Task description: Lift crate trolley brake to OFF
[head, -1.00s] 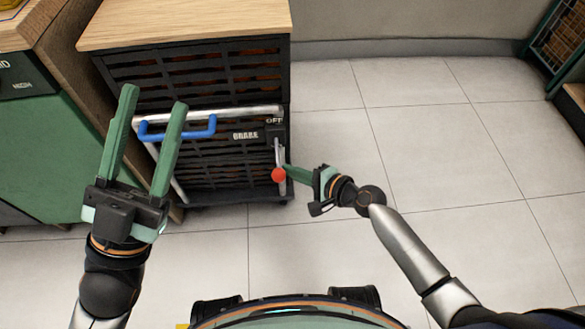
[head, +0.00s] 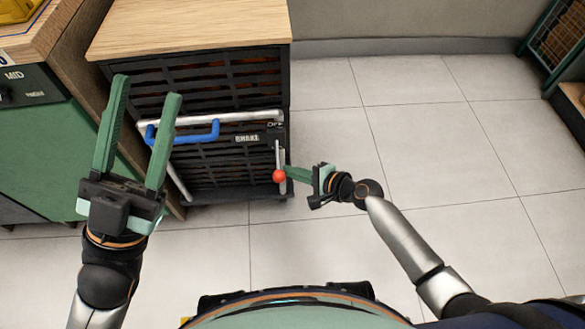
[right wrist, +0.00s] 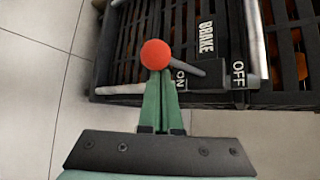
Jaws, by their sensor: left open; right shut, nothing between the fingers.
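The crate trolley (head: 125,72) is a stack of dark slatted crates. Its brake lever has a red ball knob (head: 279,176) and hangs down on the right side of the front, below the BRAKE and OFF labels. In the right wrist view the red knob (right wrist: 156,54) and its grey rod (right wrist: 187,65) lie on the ON side, away from OFF (right wrist: 239,74). My right gripper (head: 288,173) is shut and empty, its tips right at the knob; whether they touch cannot be told. My left gripper (head: 146,88) is open and empty, in front of the trolley's left side.
A blue handle (head: 184,134) sits on the trolley's metal bar, close to my left gripper. A wooden board (head: 190,28) tops the trolley. A green cabinet (head: 40,150) stands at left. Tiled floor (head: 440,160) is free at right; a rack (head: 555,50) stands far right.

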